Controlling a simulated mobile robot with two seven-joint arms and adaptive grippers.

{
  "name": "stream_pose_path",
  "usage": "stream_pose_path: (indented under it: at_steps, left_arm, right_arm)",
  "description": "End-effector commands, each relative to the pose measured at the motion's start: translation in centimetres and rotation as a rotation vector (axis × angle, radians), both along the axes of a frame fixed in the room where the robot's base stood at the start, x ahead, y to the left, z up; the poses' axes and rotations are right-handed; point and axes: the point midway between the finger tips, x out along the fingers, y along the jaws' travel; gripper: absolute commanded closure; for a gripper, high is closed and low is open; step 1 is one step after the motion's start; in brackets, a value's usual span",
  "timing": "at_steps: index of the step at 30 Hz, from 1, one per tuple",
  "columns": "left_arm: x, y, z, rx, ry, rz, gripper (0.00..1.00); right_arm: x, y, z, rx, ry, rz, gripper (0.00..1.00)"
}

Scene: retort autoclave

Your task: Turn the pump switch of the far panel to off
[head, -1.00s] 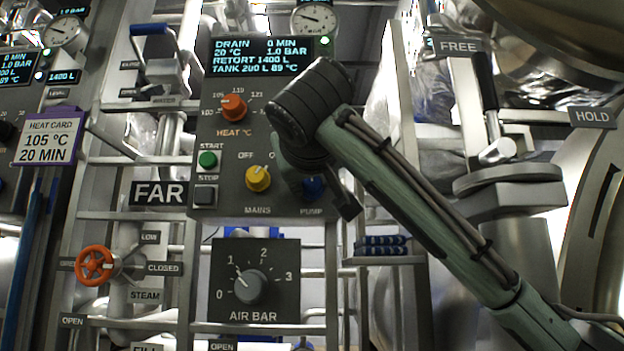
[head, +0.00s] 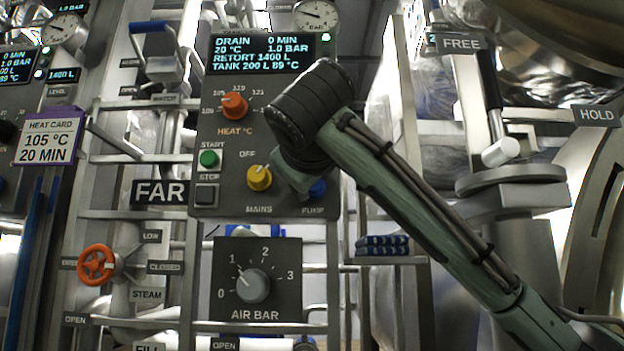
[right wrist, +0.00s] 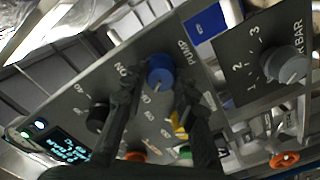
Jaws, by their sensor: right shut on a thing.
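The far panel (head: 225,130), beside the FAR sign, is a grey box with a display and several knobs. Its blue pump switch (head: 318,187) sits at the lower right, above the PUMP label, partly hidden by my right gripper (head: 303,185). In the right wrist view the blue pump switch (right wrist: 160,68) is between my two dark fingers, which are shut on it. An ON label shows beside it; I cannot clearly read where the switch points. The yellow mains switch (head: 259,178) is just left of my gripper. My left gripper is not in view.
Above are the green start button (head: 208,158) and orange heat knob (head: 234,106). The air bar dial (head: 252,286) is below the panel. A red-orange steam valve wheel (head: 96,264) is at lower left. A HOLD/FREE lever (head: 490,100) stands at right.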

Motion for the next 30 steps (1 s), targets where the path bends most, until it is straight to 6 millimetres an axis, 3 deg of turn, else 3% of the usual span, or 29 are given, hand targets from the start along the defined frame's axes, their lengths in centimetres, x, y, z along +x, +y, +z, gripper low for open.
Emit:
stream_pose_path:
  at_steps: [8, 9, 14, 24, 30]
  left_arm:
    - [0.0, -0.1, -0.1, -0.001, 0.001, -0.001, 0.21]
    - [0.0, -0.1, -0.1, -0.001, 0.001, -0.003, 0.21]
    - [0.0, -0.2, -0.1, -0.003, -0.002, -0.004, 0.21]
    - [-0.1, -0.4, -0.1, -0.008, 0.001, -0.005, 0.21]
    - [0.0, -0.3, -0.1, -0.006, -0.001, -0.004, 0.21]
  right_arm:
    - [0.0, 0.0, -0.1, -0.003, 0.002, -0.001, 1.00]
    - [0.0, 0.0, -0.1, -0.003, 0.002, -0.001, 0.71]
    - [0.0, 0.0, -0.1, -0.002, 0.001, 0.000, 0.51]
    - [-0.3, 0.0, 0.0, 0.000, 0.000, 0.000, 0.51]
    - [-3.0, 0.1, 0.1, -0.001, -0.003, 0.004, 0.51]
